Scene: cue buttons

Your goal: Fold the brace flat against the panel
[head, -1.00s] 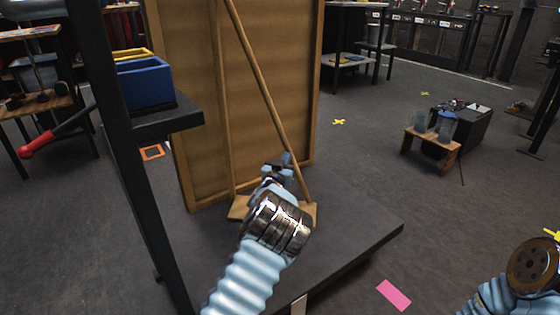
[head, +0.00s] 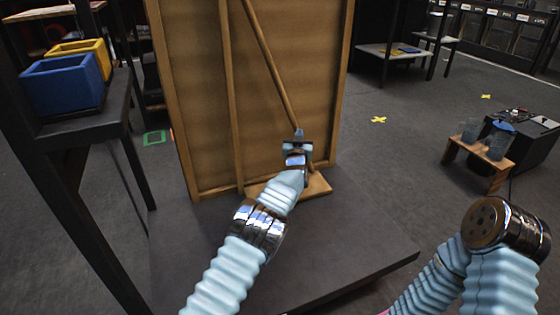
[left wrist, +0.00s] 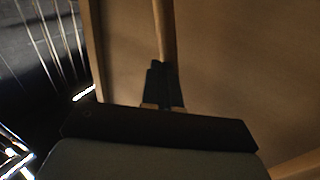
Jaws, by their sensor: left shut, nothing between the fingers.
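The wooden panel (head: 195,95) stands upright on a dark platform, with a wooden frame round it and a vertical batten. The brace (head: 271,65) is a thin wooden bar that slants down to the right across the panel. Its lower end is partly hidden behind my left gripper (head: 299,134). The left gripper is shut and empty, in front of the lower brace; I cannot tell whether they touch. In the left wrist view the dark fingers (left wrist: 163,86) are together, with a wooden bar (left wrist: 163,35) just beyond them. My right gripper is out of view.
A wooden foot board (head: 318,185) lies at the panel's base on the dark platform (head: 360,245). A shelf with a blue bin (head: 62,88) and a yellow bin (head: 88,50) stands at left. A small wooden stand (head: 480,165) is at right, with open floor between.

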